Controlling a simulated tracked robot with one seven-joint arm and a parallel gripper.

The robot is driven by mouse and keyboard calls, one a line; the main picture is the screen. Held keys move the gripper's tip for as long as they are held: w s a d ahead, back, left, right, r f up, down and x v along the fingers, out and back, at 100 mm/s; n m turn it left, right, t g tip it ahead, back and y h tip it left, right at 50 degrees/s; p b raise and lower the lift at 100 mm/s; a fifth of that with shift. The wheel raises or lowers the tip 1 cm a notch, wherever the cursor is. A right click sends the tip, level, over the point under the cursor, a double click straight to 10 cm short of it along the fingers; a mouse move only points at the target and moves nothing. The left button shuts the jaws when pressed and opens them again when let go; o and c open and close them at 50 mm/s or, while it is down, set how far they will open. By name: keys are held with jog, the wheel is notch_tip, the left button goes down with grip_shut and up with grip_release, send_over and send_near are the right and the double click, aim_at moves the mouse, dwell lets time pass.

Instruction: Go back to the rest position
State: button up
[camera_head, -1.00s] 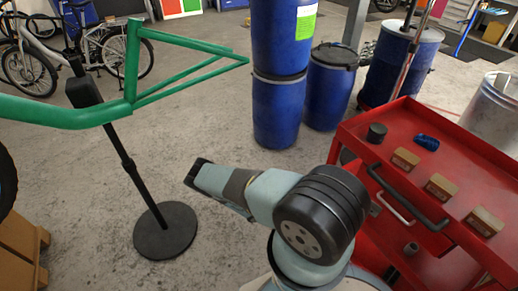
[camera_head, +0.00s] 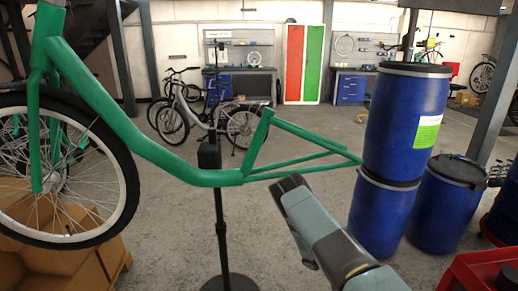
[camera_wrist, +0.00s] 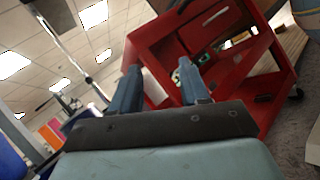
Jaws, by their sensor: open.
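My gripper (camera_wrist: 158,80) is open in the wrist view, with its two fingers apart and nothing seen between them. Beyond the fingers is a red tool cart (camera_wrist: 150,42), which looks strongly tilted in this view. The cart does not touch the fingers as far as I can see. In the head view a grey-teal part of my arm reaches up from the lower right; the gripper's fingers cannot be made out there. Only a corner of the red cart (camera_head: 470,278) shows at the lower right edge of the head view.
A green bike frame (camera_head: 165,160) on a black stand (camera_head: 221,230) is just left of my arm. A front wheel (camera_head: 120,190) hangs over cardboard boxes (camera_head: 112,262). Blue barrels (camera_head: 405,125) stand at right. Open floor (camera_head: 300,165) lies behind.

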jog(key=s+a+r+m+t+y, duration=0.1)
jog(key=a+r+t+y, duration=0.2)
jog(key=r, duration=0.8)
jog(key=a+r+m+t+y, duration=0.15)
jog(key=r+y, duration=0.35)
jog(key=r, duration=0.7)
jog(key=s+a+r+m+t+y, duration=0.15)
jog(key=r+t+y, duration=0.3)
jog(key=r, duration=0.65)
jog(key=s+a+r+t+y, duration=0.2)
jog(key=s+a+r+t, duration=0.2)
jog(key=s+r, duration=0.5)
jog(key=s+a+r+t+y, duration=0.2)
jog(key=s+a+r+t, duration=0.2)
jog(key=s+r+t, duration=0.3)
jog(key=shift+s+r+n+t+y, duration=0.35)
jog(key=shift+s+r, duration=1.25)
jog(key=shift+s, duration=0.8)
jog(key=shift+s, duration=0.1)
